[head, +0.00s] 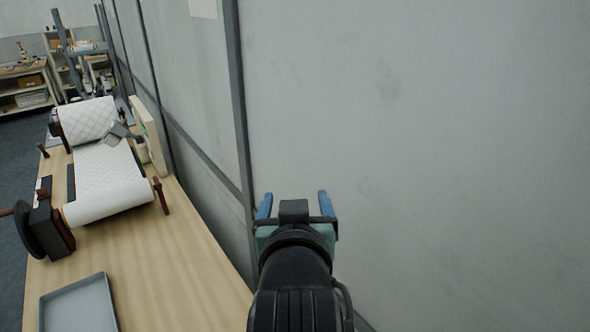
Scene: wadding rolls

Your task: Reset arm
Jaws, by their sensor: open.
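My gripper (294,200) is at the lower middle of the head view, at the end of my dark arm. Its two blue fingers stand apart with nothing visible between them. It points away from me, in front of the grey wall panels and to the right of the workbench. It appears clear of everything on the bench. How far it is from the wall is hard to tell.
A wooden bench (170,255) on the left bears quilted white wadding (108,177) on rolls, a dark device with a crank (48,222) and an empty grey tray (80,308). A grey wall (430,130) fills the right. Shelves (25,85) stand far left.

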